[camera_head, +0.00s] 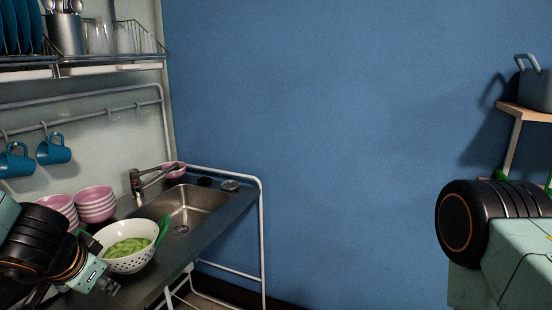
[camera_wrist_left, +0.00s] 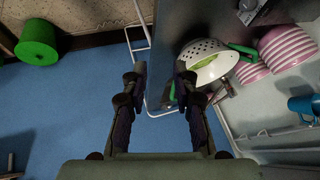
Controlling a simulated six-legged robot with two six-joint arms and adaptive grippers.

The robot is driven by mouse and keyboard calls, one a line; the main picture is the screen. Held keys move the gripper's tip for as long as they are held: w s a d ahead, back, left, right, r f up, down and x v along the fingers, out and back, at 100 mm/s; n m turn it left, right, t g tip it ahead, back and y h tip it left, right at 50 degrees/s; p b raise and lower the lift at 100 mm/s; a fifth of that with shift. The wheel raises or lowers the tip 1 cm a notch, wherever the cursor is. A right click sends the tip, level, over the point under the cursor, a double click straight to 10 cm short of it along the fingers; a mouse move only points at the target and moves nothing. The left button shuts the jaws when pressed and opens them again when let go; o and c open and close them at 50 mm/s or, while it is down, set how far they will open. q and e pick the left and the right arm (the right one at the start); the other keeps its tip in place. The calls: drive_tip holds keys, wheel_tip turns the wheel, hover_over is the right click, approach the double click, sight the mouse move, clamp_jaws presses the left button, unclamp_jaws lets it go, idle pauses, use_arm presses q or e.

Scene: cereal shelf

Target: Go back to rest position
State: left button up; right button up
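My left gripper (camera_head: 108,286) is at the lower left of the head view, close to the counter's front edge and just below the white colander. In the left wrist view its two fingers (camera_wrist_left: 160,72) stand apart with nothing between them, so it is open and empty. My right arm comes in at the right edge of the head view; its gripper is out of the picture.
The white colander (camera_head: 128,262) holds green contents beside the sink (camera_head: 190,207). Pink striped bowls (camera_head: 96,204) and blue mugs (camera_head: 54,151) are behind it. A wooden shelf (camera_head: 524,112) holds a grey container (camera_head: 534,88). A green round object (camera_wrist_left: 37,40) shows on the left.

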use_arm(q)
drive_tip(key=s+d+f+n+b, duration=0.2)
drive_tip(key=s+f, duration=0.1)
drive_tip(key=f, duration=0.5)
drive_tip(key=s+d+f+n+g+b, duration=0.1)
drive_tip(key=s+d+f+n+b, duration=0.15)
drive_tip(key=f, duration=0.55)
drive_tip(key=s+d+f+n+b, duration=0.1)
drive_tip(key=s+f+n+b, duration=0.2)
drive_tip(key=f, duration=0.5)
drive_tip(key=s+d+f+m+g+b, duration=0.1)
drive_tip(key=s+d+f+g+b, duration=0.1)
drive_tip(key=s+f, duration=0.5)
drive_tip(key=s+d+f+m+g+h+b, duration=0.1)
drive_tip(key=s+d+f+m+g+b, duration=0.1)
drive_tip(key=s+f, duration=0.6)
drive_tip(key=s+g+b, duration=0.1)
drive_tip(key=s, duration=0.3)
drive_tip(key=shift+d+h, duration=0.2)
drive_tip(key=shift+h, duration=0.1)
use_arm(e)
wheel_tip(320, 180, down, 12)
drive_tip(key=shift+w+a+f, duration=0.25)
drive_tip(key=shift+w, duration=0.2)
drive_tip(key=shift+s, duration=0.1)
